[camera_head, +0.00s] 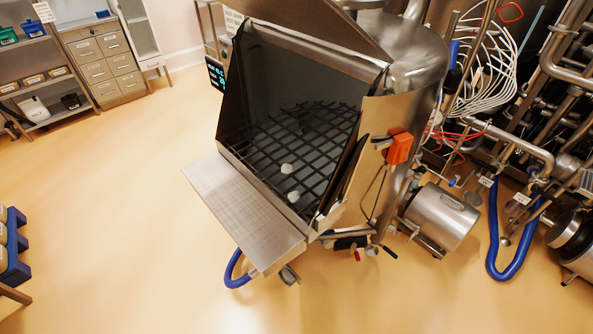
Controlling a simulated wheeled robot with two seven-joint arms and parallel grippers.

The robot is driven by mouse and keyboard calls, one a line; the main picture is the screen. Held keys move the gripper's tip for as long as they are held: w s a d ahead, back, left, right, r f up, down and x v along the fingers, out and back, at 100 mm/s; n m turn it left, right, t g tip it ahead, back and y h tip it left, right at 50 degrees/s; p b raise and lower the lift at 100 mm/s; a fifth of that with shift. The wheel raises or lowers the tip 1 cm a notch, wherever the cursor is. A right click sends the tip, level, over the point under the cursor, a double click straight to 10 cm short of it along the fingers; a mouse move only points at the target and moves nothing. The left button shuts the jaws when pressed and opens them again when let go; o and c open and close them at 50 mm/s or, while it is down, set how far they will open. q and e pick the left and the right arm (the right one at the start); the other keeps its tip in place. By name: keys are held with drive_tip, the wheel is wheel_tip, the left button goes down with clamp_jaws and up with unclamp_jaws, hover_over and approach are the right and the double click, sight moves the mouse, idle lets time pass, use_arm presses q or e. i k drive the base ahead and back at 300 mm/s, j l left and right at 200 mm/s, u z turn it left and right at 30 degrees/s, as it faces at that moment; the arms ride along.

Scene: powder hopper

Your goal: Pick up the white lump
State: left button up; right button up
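Two small white lumps lie inside the open powder hopper (219,120). One white lump (287,169) rests on the dark grate (310,140). The other white lump (293,196) lies close to it, nearer the hopper's front edge. I cannot tell whether either lump sits on the bars or partly between them. Neither of my grippers shows in the head view.
A perforated metal shelf (240,205) juts out from the hopper's front. An orange box (399,147) sits on its right side. Pipes and blue hoses (508,270) crowd the right. Cabinets (103,62) stand at the back left.

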sight(287, 168)
drive_tip(key=i+j+z, duration=0.2)
drive_tip(key=j+z, duration=0.2)
drive_tip(key=i+j+z, duration=0.1)
drive_tip(key=j+z, duration=0.35)
drive_tip(key=j, duration=0.2)
drive_tip(key=j+z, duration=0.4)
drive_tip(key=j, duration=0.15)
drive_tip(key=j+z, duration=0.4)
drive_tip(key=j, duration=0.15)
drive_tip(key=k+j+z, duration=0.2)
drive_tip(key=j+z, duration=0.2)
drive_tip(key=j, duration=0.15)
